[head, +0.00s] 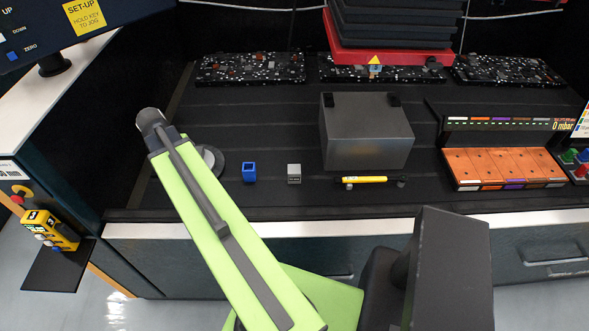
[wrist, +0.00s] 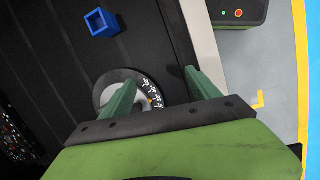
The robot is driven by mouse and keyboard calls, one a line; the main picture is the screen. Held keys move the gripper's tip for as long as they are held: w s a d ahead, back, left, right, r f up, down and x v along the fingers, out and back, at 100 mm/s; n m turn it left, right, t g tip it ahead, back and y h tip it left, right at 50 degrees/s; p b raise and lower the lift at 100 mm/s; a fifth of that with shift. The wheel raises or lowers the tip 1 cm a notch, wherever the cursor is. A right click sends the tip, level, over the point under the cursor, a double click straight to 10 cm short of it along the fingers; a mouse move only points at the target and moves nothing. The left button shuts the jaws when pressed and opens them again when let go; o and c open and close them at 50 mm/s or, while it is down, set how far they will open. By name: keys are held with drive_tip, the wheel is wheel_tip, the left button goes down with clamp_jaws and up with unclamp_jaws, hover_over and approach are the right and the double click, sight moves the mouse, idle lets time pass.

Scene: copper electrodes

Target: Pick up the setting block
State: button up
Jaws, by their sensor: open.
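A small grey block (head: 294,174) with a dark label on its front, which looks like the setting block, stands on the black bench top in the head view. A blue open-topped square holder (head: 249,172) stands to its left; it also shows at the upper left of the wrist view (wrist: 102,23). The grey block is not seen in the wrist view. My gripper (wrist: 160,75) is open with nothing between its green fingers. It hangs over the bench near a round dial (wrist: 150,98), which the left finger partly covers. In the head view my arm hides the gripper.
A large dark metal block (head: 367,135) stands right of the grey block, with a yellow cylinder (head: 364,179) before it. An orange-topped rack (head: 503,166) is further right. Speckled trays (head: 250,68) line the back. The bench's pale front edge (head: 370,223) is close.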

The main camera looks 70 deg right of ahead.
drive_tip(key=s+d+r+g+p, duration=0.1)
drive_tip(key=s+d+r, duration=0.2)
drive_tip(key=s+d, duration=0.95)
drive_tip(key=n+g, duration=0.1)
drive_tip(key=n, duration=0.1)
approach(293, 169)
drive_tip(key=b+x, duration=0.1)
drive_tip(key=b, duration=0.2)
drive_tip(key=b+x, duration=0.2)
drive_tip(key=b, duration=0.1)
drive_tip(key=b+x, duration=0.2)
drive_tip(key=b, duration=0.2)
drive_tip(key=shift+w+d+f, duration=0.1)
drive_tip(key=shift+w+f, duration=0.1)
drive_tip(key=shift+w, duration=0.05)
drive_tip(key=shift+s+d+f+b, duration=0.1)
drive_tip(key=shift+s+f+b, duration=0.15)
drive_tip(key=shift+b, duration=0.1)
drive_tip(key=b+x, duration=0.5)
drive_tip(key=shift+s+f, duration=0.1)
drive_tip(key=shift+s, duration=0.05)
drive_tip(key=shift+r, duration=0.2)
clamp_jaws()
